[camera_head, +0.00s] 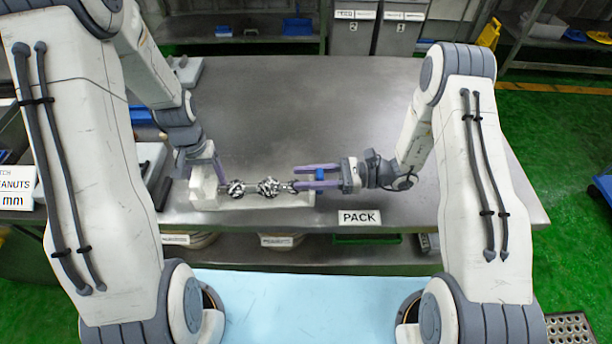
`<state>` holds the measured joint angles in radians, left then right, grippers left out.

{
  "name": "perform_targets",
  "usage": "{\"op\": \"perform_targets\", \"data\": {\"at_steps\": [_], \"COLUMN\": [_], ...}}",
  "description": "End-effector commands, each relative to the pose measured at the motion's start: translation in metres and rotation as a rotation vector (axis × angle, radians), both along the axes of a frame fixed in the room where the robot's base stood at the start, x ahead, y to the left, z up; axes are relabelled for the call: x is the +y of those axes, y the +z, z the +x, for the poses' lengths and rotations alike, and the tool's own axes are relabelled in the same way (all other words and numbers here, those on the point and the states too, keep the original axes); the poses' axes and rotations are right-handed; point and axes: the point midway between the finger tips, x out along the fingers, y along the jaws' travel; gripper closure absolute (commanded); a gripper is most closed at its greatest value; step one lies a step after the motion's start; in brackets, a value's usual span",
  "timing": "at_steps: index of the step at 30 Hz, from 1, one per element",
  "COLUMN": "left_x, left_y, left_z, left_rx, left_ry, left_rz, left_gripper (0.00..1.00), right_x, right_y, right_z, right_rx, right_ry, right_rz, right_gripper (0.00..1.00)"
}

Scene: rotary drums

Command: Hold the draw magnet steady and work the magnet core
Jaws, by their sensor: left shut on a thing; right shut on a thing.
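The draw magnet (252,188) looks like a shiny metal rod with two knobbly clusters, lying level over a long white block on the steel table. My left gripper (223,180) is shut on its left part; the fingers reach down from behind. My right gripper (300,178) comes in from the right, with its purple fingers shut around the right end of the rod. A small blue piece (320,174) shows between these fingers and seems to be part of the magnet core. The fingers hide much of this end, and where core and magnet meet is too small to tell.
The steel table (330,110) is clear behind and to the right of the work. A PACK sign (359,218) hangs at its front edge. A light grey device (185,70) stands at the back left. Grey bins (352,30) stand beyond the table.

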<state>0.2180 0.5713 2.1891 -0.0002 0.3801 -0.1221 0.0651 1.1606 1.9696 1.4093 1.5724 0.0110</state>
Motion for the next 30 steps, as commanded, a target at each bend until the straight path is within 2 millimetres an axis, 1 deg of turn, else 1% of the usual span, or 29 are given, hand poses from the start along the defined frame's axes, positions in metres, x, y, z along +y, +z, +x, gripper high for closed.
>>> {"op": "perform_targets", "data": {"at_steps": [1, 20, 23, 27, 30], "left_x": [-0.001, -0.001, -0.001, -0.001, -0.001], "left_y": [-0.003, -0.003, -0.003, -0.003, -0.003], "left_z": [-0.002, -0.002, -0.003, -0.003, -0.003], "left_rx": [0.006, 0.008, 0.008, 0.008, 0.008], "left_ry": [0.004, 0.004, 0.004, 0.004, 0.004], "left_rz": [-0.002, -0.003, -0.003, -0.003, -0.002], "left_gripper": [1.00, 1.00, 1.00, 1.00, 1.00], "right_x": [0.000, -0.002, -0.015, -0.043, -0.055], "right_y": [-0.001, -0.001, -0.001, -0.001, -0.001], "right_z": [0.000, 0.000, 0.002, 0.005, 0.006], "right_rx": [0.000, 0.000, -0.001, -0.001, -0.002], "right_ry": [0.001, 0.001, -0.003, -0.005, -0.003], "right_rz": [0.001, 0.001, 0.001, 0.002, 0.001], "right_gripper": [1.00, 1.00, 1.00, 1.00, 1.00]}}
